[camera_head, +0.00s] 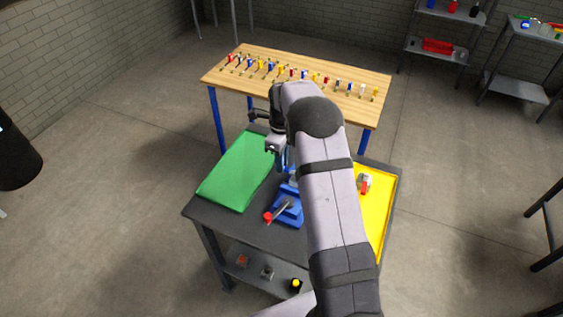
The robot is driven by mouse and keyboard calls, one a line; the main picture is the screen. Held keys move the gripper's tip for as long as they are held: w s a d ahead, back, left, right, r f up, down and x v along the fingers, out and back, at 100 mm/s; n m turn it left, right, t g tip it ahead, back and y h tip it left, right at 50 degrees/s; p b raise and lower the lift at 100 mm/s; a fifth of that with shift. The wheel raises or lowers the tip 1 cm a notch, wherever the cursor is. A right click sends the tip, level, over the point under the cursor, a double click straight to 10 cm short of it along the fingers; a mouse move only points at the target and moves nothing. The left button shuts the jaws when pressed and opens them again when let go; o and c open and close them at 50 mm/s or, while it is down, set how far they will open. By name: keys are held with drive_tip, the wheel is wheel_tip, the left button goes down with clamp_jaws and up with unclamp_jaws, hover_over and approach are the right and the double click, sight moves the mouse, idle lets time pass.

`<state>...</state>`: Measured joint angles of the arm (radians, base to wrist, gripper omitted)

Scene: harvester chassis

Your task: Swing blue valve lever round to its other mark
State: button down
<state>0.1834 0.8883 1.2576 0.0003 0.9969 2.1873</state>
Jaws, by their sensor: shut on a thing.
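My gripper (273,147) is in the middle of the view, above the dark workbench between the green mat and my arm. It is shut at a narrow blue upright part (284,160), which looks like the blue valve lever. The fingertips and the contact are small and partly hidden by my arm. A blue fixture (289,213) stands on the bench below, partly behind my arm. A grey rod with a red knob (268,216) sticks out from it to the left. I cannot make out the lever's marks.
A green mat (235,175) lies left on the bench (232,222). A yellow tray (377,222) holding a grey and red part (364,183) is at right. Behind stands a wooden table (225,75) with several small coloured items. Shelves (436,57) stand at the back right.

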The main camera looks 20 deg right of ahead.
drive_tip(key=shift+d, duration=0.1)
drive_tip(key=c, duration=1.7)
unclamp_jaws()
drive_tip(key=shift+c, duration=0.2)
drive_tip(key=shift+r, duration=0.15)
drive_tip(key=shift+r+b, duration=1.25)
drive_tip(key=shift+r, duration=2.3)
